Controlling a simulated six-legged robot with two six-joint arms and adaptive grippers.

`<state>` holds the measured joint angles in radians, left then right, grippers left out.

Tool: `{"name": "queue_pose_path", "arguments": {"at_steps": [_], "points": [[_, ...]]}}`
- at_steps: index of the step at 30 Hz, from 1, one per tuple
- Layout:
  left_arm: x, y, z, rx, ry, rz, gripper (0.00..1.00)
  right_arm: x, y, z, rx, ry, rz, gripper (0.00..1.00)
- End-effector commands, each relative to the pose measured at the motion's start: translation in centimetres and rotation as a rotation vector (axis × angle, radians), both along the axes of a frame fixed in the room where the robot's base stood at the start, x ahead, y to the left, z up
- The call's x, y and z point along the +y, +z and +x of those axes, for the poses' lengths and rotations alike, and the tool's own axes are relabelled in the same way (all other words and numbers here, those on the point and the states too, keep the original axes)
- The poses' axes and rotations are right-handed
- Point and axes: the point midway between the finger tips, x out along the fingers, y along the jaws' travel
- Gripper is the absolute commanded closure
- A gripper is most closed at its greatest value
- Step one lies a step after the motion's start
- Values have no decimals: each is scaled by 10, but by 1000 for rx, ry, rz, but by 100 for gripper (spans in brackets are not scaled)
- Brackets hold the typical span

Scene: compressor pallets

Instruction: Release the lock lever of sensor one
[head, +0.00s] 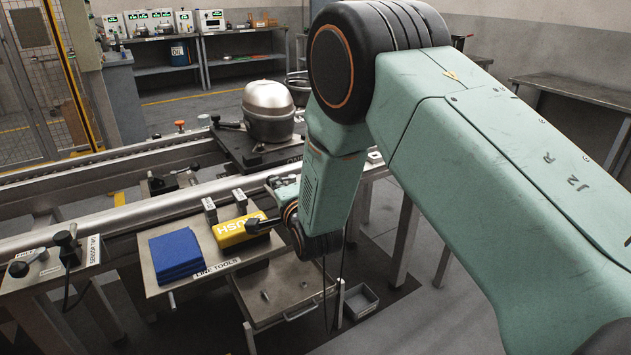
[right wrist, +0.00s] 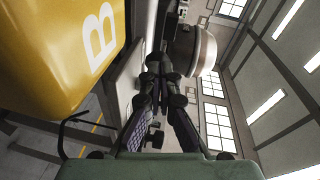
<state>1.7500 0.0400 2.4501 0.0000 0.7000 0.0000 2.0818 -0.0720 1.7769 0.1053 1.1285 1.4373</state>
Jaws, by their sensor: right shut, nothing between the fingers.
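My right gripper (right wrist: 159,68) shows dark fingers drawn together at the tips in the right wrist view, with nothing seen held between them. In the head view it is small and partly hidden by my wrist, near the rail's front edge (head: 278,186). I cannot clearly make out sensor one or its lock lever. The area around the fingertips is dark and cluttered, so contact cannot be told. A sensor unit labelled SENSOR TWO (head: 68,240) with a black lever stands at far left. My left gripper is not in view.
A yellow box (head: 239,229) sits close beside my right wrist and fills the left of the wrist view (right wrist: 60,50). A blue stack (head: 175,256) lies on the LINE TOOLS shelf (head: 215,268). A silver compressor (head: 268,108) stands on a pallet beyond.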

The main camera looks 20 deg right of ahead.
Motion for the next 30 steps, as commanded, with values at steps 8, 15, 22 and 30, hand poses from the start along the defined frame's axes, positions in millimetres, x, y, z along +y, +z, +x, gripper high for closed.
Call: {"name": "queue_pose_path", "arguments": {"at_steps": [8, 15, 22, 30], "points": [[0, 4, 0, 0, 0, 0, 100, 8, 0, 8, -1, 2, -1, 100], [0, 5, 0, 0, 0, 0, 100, 11, 0, 11, 0, 0, 0, 100], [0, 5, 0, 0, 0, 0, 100, 11, 0, 11, 0, 0, 0, 100], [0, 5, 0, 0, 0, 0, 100, 11, 0, 11, 0, 0, 0, 100]]}}
